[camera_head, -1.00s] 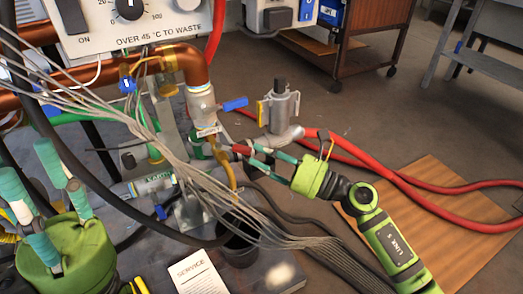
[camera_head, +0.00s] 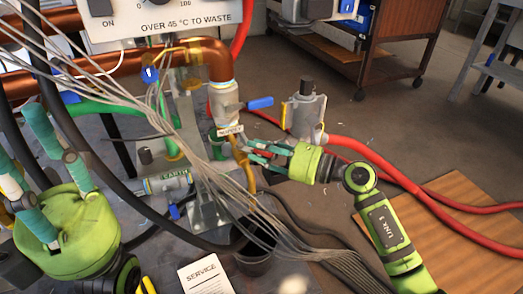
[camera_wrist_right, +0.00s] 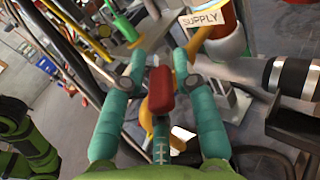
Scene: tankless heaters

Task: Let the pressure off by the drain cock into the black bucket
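A red handle (camera_wrist_right: 160,92), likely the drain cock's, stands below the pipe tagged SUPPLY (camera_head: 230,130). My right gripper (camera_head: 256,153) has its teal fingers around it. In the right wrist view, the fingers (camera_wrist_right: 158,68) stand one on each side of the handle, with narrow gaps showing. The cock's body is mostly hidden by the fingers and cables. The black bucket (camera_head: 253,264) stands on the surface below, partly behind the grey cables. A yellow hose (camera_head: 240,160) runs down toward it. My left gripper (camera_head: 28,158) is open and empty at the far left.
A bundle of grey cables (camera_head: 195,150) hangs across the pipework in front of the bucket. A blue-handled valve (camera_head: 260,103) and a grey fitting (camera_head: 304,110) stand close to my right gripper. A SERVICE card (camera_head: 206,275) lies beside the bucket. Red hoses cross the floor at right.

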